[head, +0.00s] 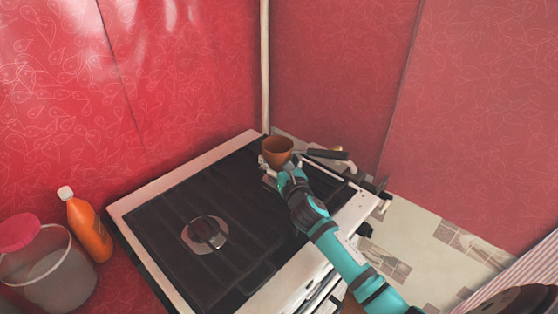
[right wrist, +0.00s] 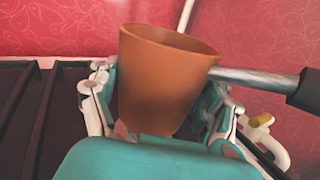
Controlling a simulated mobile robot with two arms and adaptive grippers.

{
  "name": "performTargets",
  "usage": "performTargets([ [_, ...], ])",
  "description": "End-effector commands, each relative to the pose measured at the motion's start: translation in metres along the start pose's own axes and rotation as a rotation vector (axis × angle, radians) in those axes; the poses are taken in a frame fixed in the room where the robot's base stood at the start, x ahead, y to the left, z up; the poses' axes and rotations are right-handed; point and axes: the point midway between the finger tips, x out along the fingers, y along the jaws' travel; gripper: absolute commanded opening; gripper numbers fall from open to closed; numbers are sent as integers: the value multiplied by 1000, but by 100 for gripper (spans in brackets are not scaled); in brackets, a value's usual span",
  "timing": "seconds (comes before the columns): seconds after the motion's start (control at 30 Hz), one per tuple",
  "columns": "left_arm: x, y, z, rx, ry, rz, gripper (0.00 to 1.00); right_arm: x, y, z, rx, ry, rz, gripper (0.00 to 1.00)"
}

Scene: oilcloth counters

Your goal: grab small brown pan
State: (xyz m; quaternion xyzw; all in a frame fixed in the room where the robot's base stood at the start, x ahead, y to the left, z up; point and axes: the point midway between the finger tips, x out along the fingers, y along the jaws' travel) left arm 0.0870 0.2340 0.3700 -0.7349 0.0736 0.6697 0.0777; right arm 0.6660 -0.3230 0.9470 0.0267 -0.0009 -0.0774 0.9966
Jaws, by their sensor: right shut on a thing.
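The small brown pan (head: 277,150) is at the far right corner of the stove in the head view, its black handle (head: 327,154) pointing right. In the right wrist view the brown pan (right wrist: 160,80) stands nearly upright between my right gripper's fingers, with a metal shaft and black handle (right wrist: 306,90) to the right. My right gripper (head: 275,176) is shut on the pan body, and its fingers show on both sides in the wrist view (right wrist: 162,118). The pan's underside is hidden by the gripper. My left gripper is not in view.
The stove (head: 165,218) has a dark grate with a round burner (head: 205,234). An orange bottle (head: 88,228) and a clear bucket with a pink lid (head: 45,265) stand left of it. Red patterned walls close in behind; tiled floor (head: 415,235) shows at right.

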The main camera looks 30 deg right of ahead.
Motion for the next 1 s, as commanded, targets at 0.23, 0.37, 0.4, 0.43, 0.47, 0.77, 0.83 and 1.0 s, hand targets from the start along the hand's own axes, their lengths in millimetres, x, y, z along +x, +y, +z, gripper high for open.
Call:
performTargets([
  [0.23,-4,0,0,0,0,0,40,0,1,24,-3,-9,2,20],
  [0.37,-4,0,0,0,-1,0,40,-2,1,33,-3,-7,2,20],
  [0.4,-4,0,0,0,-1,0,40,-8,1,31,-3,-5,1,20],
  [0.43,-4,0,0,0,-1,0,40,-11,0,31,-3,-4,1,20],
  [0.47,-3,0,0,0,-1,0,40,-15,0,32,-2,-5,1,20],
  [0.77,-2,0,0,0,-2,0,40,-55,-4,36,-3,-5,2,20],
  [0.83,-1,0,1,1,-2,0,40,-65,-6,36,-3,-6,2,20],
  [1.0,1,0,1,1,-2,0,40,-88,-8,38,-2,-5,1,20],
])
